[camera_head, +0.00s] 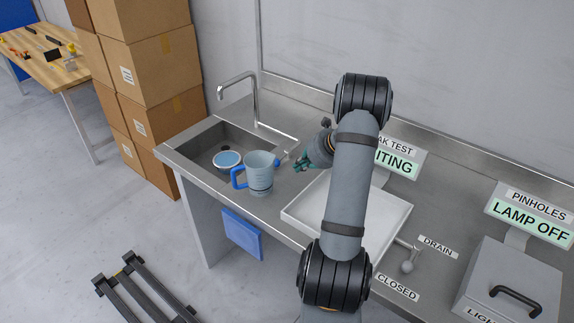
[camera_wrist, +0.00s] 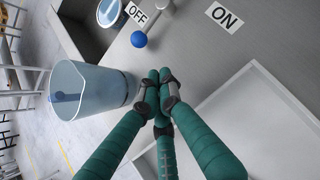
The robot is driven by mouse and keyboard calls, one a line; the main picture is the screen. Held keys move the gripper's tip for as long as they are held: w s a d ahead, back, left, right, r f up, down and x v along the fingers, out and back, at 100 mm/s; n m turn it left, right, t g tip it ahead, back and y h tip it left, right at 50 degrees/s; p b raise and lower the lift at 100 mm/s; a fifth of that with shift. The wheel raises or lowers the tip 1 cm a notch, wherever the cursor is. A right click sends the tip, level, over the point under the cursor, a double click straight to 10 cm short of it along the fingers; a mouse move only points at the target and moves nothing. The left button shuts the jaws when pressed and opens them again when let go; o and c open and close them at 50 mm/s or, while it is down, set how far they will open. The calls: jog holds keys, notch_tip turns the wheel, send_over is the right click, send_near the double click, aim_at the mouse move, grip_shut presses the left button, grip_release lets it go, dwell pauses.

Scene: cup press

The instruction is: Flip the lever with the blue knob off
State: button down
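The lever's blue knob (camera_wrist: 138,39) shows in the wrist view, just below the OFF label (camera_wrist: 136,14) and well left of the ON label (camera_wrist: 224,16). A thin lever rod runs up from the knob, between the two labels. In the head view the knob (camera_head: 277,162) is small, beside the jug. My gripper (camera_wrist: 160,76) has its teal fingers together, with nothing visible between them. It is apart from the knob, below and right of it in the wrist view. In the head view my gripper (camera_head: 302,163) is right of the knob.
A translucent jug (camera_head: 261,174) with a blue handle stands close left of my gripper. A sink (camera_head: 208,146) with a blue-topped round container (camera_head: 228,161) and a faucet (camera_head: 253,97) are beyond. A white tray (camera_head: 300,213) lies under my arm.

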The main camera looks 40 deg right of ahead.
aim_at(279, 166)
jog(key=w+f, duration=0.1)
jog(key=w, duration=0.1)
jog(key=w+f+p, duration=0.1)
jog(key=w, duration=0.1)
jog(key=w+f, duration=0.1)
jog(key=w, duration=0.1)
jog(key=shift+a+p, duration=0.35)
jog(key=shift+f, duration=0.1)
jog(key=shift+w+a+f+m+h+b, duration=0.2)
jog(key=shift+w+a+m+h+b, duration=0.15)
jog(key=shift+w+b, duration=0.35)
jog(key=shift+s+r+m, duration=0.1)
jog(key=shift+r+m, duration=0.05)
jog(key=shift+m, duration=0.1)
jog(key=shift+a+r, duration=0.1)
